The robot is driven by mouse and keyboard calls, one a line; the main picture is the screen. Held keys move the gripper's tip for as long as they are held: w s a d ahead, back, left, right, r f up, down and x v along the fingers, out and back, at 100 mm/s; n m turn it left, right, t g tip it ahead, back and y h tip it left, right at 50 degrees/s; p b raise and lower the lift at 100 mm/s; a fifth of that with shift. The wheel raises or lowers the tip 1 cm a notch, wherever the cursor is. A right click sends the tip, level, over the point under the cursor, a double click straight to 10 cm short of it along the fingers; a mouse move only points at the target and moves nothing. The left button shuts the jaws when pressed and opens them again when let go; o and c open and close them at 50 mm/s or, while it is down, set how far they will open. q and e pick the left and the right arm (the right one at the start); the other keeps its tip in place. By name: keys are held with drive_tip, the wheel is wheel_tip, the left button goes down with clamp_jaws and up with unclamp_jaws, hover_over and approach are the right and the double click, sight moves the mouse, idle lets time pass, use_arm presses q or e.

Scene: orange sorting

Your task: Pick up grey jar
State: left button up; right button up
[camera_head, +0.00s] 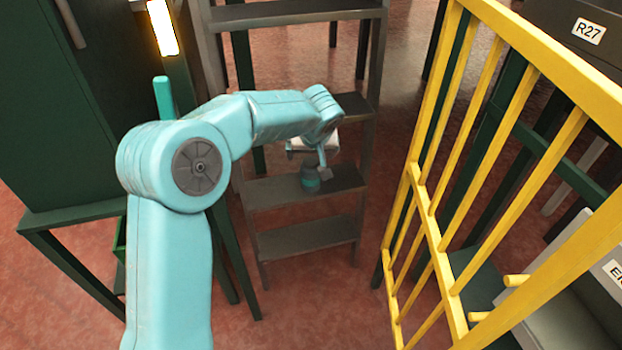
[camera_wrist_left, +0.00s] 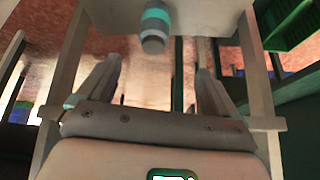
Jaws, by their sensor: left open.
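The grey jar (camera_head: 309,184), with a teal band, stands on a middle shelf of the dark grey rack (camera_head: 262,192). In the left wrist view the jar (camera_wrist_left: 155,28) is at the top centre, beyond the fingertips and roughly in line with the gap between them. My left gripper (camera_head: 323,172) is at the rack, close to the jar and partly covering it in the head view. In the left wrist view its two fingers (camera_wrist_left: 158,68) are wide apart with nothing between them. I cannot tell whether a finger touches the jar. My right gripper is not in view.
A dark green cabinet (camera_head: 60,110) is on the left. A green crate (camera_wrist_left: 290,25) shows in the left wrist view. Reddish floor lies open between rack and yellow frame.

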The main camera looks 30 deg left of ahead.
sight(310, 168)
use_arm(q)
drive_tip(key=shift+t, duration=0.4)
drive_tip(key=b+x, duration=0.2)
drive_tip(key=x, duration=0.2)
drive_tip(key=b+x, duration=0.2)
drive_tip(key=x, duration=0.2)
drive_tip(key=b+x, duration=0.2)
drive_tip(key=x, duration=0.3)
drive_tip(key=shift+s+d+f, duration=0.15)
drive_tip(key=shift+s+d, duration=0.05)
drive_tip(key=shift+d, duration=0.1)
drive_tip(key=x, duration=0.2)
drive_tip(key=b+x, duration=0.1)
drive_tip(key=x, duration=0.2)
drive_tip(key=shift+w+a+b, duration=0.1)
drive_tip(key=shift+w+b, duration=0.2)
drive_tip(key=shift+r, duration=0.2)
drive_tip(key=c, duration=1.2)
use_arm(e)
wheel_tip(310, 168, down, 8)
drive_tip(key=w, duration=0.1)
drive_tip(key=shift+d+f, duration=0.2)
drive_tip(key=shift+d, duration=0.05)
